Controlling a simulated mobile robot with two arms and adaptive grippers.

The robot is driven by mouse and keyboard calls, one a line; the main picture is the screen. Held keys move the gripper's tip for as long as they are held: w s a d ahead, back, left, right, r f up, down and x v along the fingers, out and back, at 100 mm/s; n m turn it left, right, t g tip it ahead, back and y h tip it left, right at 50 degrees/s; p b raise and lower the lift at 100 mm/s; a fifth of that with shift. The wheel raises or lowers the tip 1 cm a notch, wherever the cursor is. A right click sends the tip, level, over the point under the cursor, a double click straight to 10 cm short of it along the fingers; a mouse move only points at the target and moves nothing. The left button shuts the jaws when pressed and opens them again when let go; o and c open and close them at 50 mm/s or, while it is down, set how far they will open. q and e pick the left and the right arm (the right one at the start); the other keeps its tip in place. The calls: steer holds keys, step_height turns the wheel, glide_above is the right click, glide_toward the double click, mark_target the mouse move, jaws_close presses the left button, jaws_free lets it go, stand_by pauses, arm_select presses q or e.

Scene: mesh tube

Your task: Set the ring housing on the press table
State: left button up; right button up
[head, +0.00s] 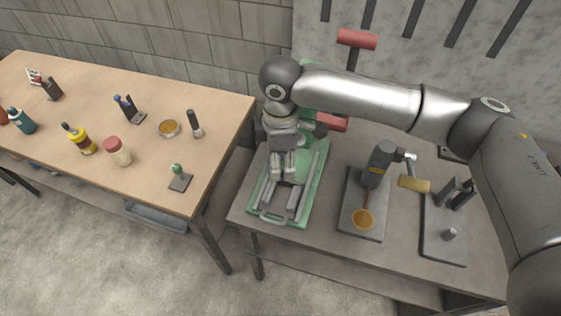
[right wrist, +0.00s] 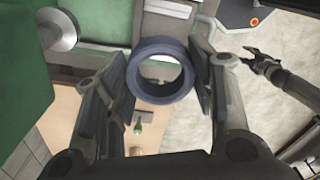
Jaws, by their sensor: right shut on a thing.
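My right gripper (head: 284,172) reaches down over the green press (head: 316,187) in the head view. In the right wrist view my right gripper (right wrist: 162,82) is shut on the ring housing (right wrist: 160,97), a dark blue-grey ring held between its two fingers. The ring cannot be made out in the head view. The press base has grey plates (head: 297,202) near the gripper, partly covered by it; whether the ring touches them cannot be told. My left gripper (right wrist: 254,62) shows small in the right wrist view, its fingers apart and empty.
The wooden table (head: 75,100) at left holds bottles and small tools.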

arm_select(q)
steer(key=f+b, duration=0.1)
steer(key=d+f+b, duration=0.1)
steer(key=f+b, duration=0.3)
steer(key=shift+s+d, duration=0.2)
steer(key=shift+d, duration=0.2)
arm_select(e)
step_height(320, 180, down, 6)
steer(key=shift+d, duration=0.25)
arm_select(q)
steer(key=shift+d, duration=0.3)
steer(key=shift+a+r+p, duration=0.15)
steer(key=shift+r+p, duration=0.75)
steer(key=shift+r, duration=0.1)
arm_select(e)
steer(key=shift+s, duration=0.1)
stand_by(0.4)
arm_select(q)
steer(key=shift+f+b, duration=0.6)
steer(key=shift+f, duration=0.05)
arm_select(e)
steer(key=shift+f, duration=2.6)
stand_by(1.5)
